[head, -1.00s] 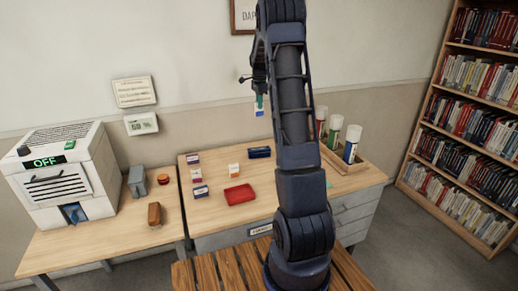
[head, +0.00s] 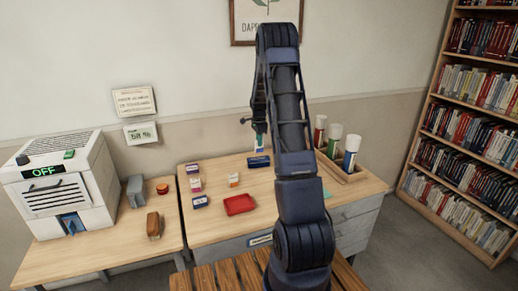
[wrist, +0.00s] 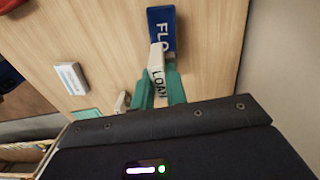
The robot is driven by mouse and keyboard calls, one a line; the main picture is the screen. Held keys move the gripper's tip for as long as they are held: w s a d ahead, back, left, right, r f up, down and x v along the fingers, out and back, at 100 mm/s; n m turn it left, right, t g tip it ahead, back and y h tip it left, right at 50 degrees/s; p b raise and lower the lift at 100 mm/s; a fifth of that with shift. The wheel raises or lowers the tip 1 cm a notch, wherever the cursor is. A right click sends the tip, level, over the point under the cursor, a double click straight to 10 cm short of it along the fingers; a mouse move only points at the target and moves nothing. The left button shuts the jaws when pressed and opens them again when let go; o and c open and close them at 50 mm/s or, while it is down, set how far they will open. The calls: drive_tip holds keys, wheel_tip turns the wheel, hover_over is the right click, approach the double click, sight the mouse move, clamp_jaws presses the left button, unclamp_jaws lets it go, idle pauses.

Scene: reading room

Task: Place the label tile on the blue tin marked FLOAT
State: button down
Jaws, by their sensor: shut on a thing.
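The blue tin (head: 258,162) lies near the back edge of the desk. In the wrist view the blue tin (wrist: 161,20) shows white letters "FLO", the rest hidden behind the tile. My gripper (wrist: 160,88) has teal fingers shut on the white label tile (wrist: 157,72), which reads "LOAN". The tile's far end overlaps the tin's near end in this view; I cannot tell whether they touch. In the head view my gripper (head: 259,134) is just above the tin, partly hidden by my arm.
A wooden rack (head: 345,174) with three tubes stands to the right. A white machine marked OFF (head: 60,185) sits on the left table. The wall is close behind the tin.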

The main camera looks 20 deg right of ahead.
sight(259, 152)
drive_tip(key=shift+f, duration=2.05)
drive_tip(key=c, duration=1.4)
unclamp_jaws()
drive_tip(key=shift+f, duration=0.1)
